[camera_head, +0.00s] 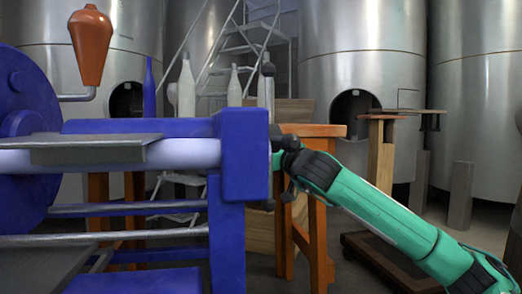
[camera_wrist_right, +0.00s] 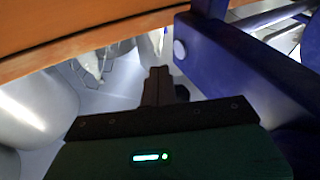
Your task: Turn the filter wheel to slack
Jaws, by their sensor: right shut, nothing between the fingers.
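The blue filter press fills the left of the head view, with a blue end post (camera_head: 245,155) at its right end.
An orange-brown wooden table (camera_head: 315,130) stands behind my right gripper, and its edge (camera_wrist_right: 90,35) crosses the wrist view. An orange crank handle (camera_head: 90,45) stands on the press. Several bottles and large steel tanks (camera_head: 360,60) are behind. A low dark trolley (camera_head: 385,262) is at the lower right.

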